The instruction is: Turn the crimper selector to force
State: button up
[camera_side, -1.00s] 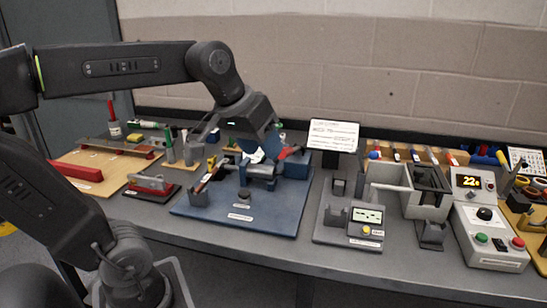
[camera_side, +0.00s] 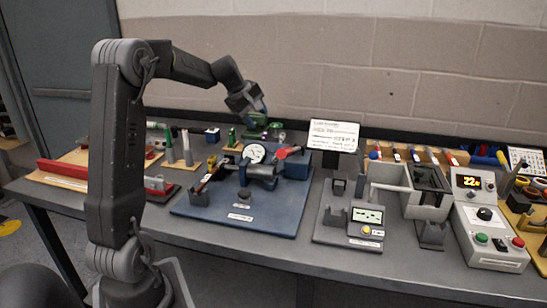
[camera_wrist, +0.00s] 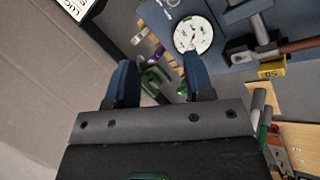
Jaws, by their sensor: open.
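A blue board (camera_side: 285,218) carries a blue press-like device, which looks like the crimper (camera_side: 262,172), with a red-ended lever (camera_side: 287,152) and a white round dial (camera_side: 255,153). A small black round knob (camera_side: 244,195) stands at the board's front; I cannot tell whether it is the selector, and its label is too small to read. My gripper (camera_side: 257,113) is open and empty, raised above and behind the dial. In the wrist view, my two blue fingers (camera_wrist: 159,62) are apart, and the dial (camera_wrist: 193,35) shows beyond the right finger.
Green items (camera_side: 258,131) stand behind the crimper, near my gripper. A grey station with a small display (camera_side: 367,216) is to the right. Farther right is a control box (camera_side: 492,235) with a black knob and green and red buttons. A white sign (camera_side: 334,134) stands at the back.

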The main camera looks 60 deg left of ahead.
send_near(275, 159)
jog(key=x, duration=0.9)
jog(key=shift+w+a, duration=0.2)
jog(key=shift+a, duration=0.2)
jog(key=shift+c, duration=0.2)
